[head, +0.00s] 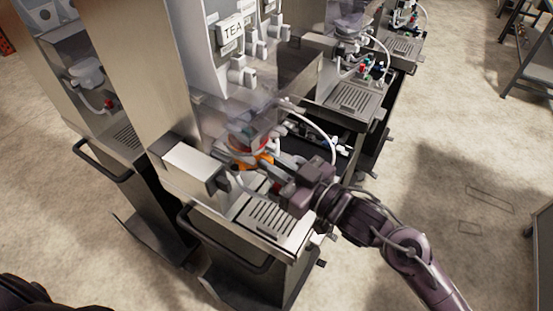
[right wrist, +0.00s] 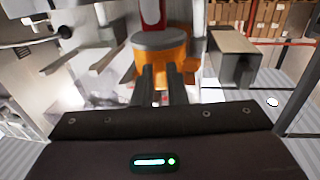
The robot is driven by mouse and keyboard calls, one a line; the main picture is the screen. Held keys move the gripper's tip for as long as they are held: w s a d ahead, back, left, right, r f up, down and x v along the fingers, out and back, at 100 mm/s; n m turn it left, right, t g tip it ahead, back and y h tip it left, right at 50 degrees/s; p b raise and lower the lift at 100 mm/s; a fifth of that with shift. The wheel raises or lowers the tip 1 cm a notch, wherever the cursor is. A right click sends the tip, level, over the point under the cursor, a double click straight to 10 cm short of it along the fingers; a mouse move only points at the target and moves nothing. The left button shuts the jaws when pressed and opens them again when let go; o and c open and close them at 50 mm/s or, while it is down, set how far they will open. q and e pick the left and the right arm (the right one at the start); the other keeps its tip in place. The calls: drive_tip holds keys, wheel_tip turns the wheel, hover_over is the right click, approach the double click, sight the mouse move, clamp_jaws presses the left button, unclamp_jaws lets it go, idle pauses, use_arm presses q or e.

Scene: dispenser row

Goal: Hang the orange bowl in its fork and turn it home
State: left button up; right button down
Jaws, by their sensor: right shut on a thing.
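The orange bowl (head: 263,161) is at the nearest dispenser, under its clear hopper (head: 240,118), partly hidden by fittings. In the right wrist view the orange bowl (right wrist: 168,62) is straight ahead, with a grey top and a red-and-white part above it. My right gripper (head: 272,180) reaches in from the right, above the drip tray. Its two dark fingers (right wrist: 163,82) are shut on the orange bowl at its near side. Pale bars show left of the bowl in the wrist view; I cannot tell whether they are the fork. My left gripper is not in view.
A slotted drip tray (head: 268,218) lies below my right gripper. A metal box (head: 196,170) stands close left of the bowl. A white hose (head: 318,118) curves behind it. More dispensers (head: 350,95) stand farther back. The floor on the right is open.

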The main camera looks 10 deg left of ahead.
idle(0.3)
drive_tip(key=shift+s+a+m+t+h, duration=0.15)
drive_tip(key=shift+s+m+t+h, duration=0.1)
drive_tip(key=shift+m+t+h, duration=0.35)
drive_tip(key=shift+s+a+m+t+h, duration=0.15)
drive_tip(key=shift+s+m+t+h, duration=0.2)
drive_tip(key=shift+t, duration=0.45)
drive_tip(key=shift+w, duration=0.15)
drive_tip(key=shift+b, duration=0.3)
drive_tip(key=shift+s+a+f+m+t+h+b, duration=0.1)
drive_tip(key=shift+s+a+m+t+h+b, duration=0.15)
drive_tip(key=shift+m+t, duration=0.3)
drive_tip(key=shift+s+a+m+t+h, duration=0.1)
drive_tip(key=shift+s+m+t+h, duration=0.05)
drive_tip(key=shift+m+t+h, duration=0.35)
